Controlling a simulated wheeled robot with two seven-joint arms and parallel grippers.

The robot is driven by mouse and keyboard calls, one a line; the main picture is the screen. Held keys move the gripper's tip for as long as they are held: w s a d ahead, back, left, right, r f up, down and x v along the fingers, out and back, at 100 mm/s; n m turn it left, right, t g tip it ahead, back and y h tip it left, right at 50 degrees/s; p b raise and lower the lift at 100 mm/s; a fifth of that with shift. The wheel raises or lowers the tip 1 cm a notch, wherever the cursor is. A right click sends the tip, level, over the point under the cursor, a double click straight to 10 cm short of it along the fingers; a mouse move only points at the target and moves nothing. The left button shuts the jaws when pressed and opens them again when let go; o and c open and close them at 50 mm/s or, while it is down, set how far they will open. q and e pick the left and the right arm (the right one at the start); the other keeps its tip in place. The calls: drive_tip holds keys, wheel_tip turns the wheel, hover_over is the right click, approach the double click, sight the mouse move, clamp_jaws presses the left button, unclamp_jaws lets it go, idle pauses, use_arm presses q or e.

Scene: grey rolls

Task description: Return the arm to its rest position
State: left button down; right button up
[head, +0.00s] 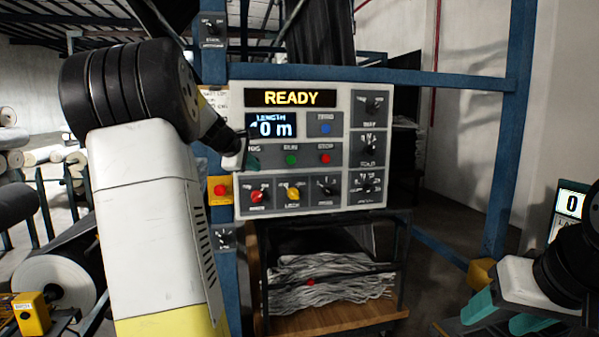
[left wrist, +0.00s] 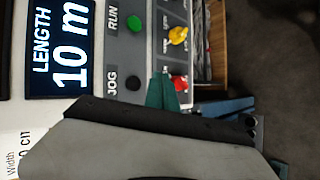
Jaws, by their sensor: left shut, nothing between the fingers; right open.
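My left arm reaches up from the lower left in the head view. Its gripper (head: 252,161) is shut and empty, with teal fingertips in front of the left side of the control panel (head: 336,200). In the left wrist view the left gripper (left wrist: 163,92) shows its teal fingers close to the black JOG button (left wrist: 133,83). I cannot tell whether they touch the panel.
The panel shows READY, and its length display (left wrist: 60,50) reads 10 m. Blue posts and a crossbeam (head: 400,77) frame the panel. A red button on a yellow box (head: 220,190) sits beside it. A wooden cart (head: 330,322) with grey scrap stands below. Grey rolls (head: 55,280) lie left.

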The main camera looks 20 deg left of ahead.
use_arm(q)
drive_tip(key=s+d+f+m+g+h, duration=0.1)
drive_tip(key=s+d+m, duration=0.4)
drive_tip(key=d, duration=0.4)
drive_tip(key=s+d+f+m+g+h, duration=0.1)
drive_tip(key=s+d+m, duration=0.2)
drive_tip(key=s+d, duration=0.5)
drive_tip(key=s+d+f+m+g, duration=0.1)
drive_tip(key=s+d+f+m, duration=0.2)
drive_tip(key=s, duration=0.3)
drive_tip(key=s+d+f+m+g, duration=0.1)
drive_tip(key=s+d+f+m, duration=0.2)
drive_tip(key=s, duration=0.4)
drive_tip(key=s+d+f+m+g, duration=0.1)
drive_tip(key=s+d+f+m, duration=0.3)
drive_tip(key=s, duration=0.3)
drive_tip(key=shift+s+f+m, duration=0.2)
drive_tip(key=shift+m, duration=0.5)
